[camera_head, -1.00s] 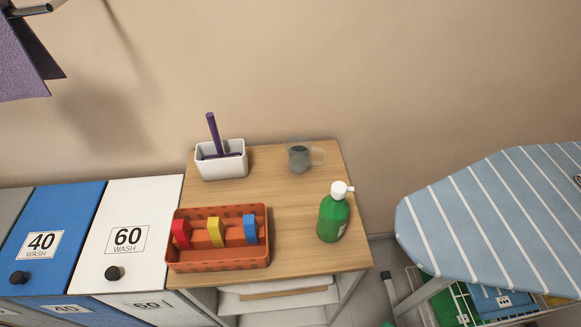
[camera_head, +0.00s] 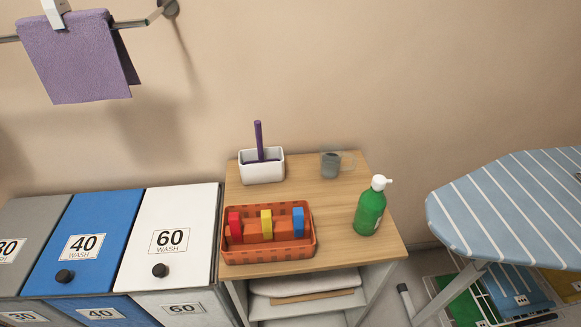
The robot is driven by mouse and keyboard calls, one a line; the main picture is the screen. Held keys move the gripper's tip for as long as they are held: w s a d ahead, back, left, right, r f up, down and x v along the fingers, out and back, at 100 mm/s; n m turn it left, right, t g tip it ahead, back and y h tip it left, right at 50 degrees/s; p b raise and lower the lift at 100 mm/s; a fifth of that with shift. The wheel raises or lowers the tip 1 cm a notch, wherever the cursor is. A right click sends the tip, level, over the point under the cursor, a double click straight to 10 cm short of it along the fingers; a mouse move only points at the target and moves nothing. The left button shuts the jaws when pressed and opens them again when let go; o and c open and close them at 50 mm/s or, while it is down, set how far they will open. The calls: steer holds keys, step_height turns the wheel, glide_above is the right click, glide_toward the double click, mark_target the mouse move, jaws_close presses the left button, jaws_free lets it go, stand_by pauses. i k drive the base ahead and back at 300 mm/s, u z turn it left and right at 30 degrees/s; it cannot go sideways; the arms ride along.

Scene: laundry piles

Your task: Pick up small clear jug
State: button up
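The small clear jug (camera_head: 331,165) stands upright at the back of a small wooden table (camera_head: 325,205), near the wall. It is see-through with a greyish inside, and its handle points right. It stands apart from the white box on its left and the green bottle in front of it to the right. My gripper is not in view.
On the table are a white box (camera_head: 262,170) with a purple stick, an orange basket (camera_head: 270,255) with coloured pieces, and a green pump bottle (camera_head: 369,209). Laundry bins (camera_head: 168,240) stand left, an ironing board (camera_head: 510,205) right. A purple cloth (camera_head: 75,60) hangs upper left.

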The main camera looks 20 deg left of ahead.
mark_target(330, 154)
steer(key=u, duration=2.1)
steer(key=k, duration=0.8)
steer(key=z, duration=0.95)
steer(key=i, duration=1.05)
steer(key=z, duration=0.05)
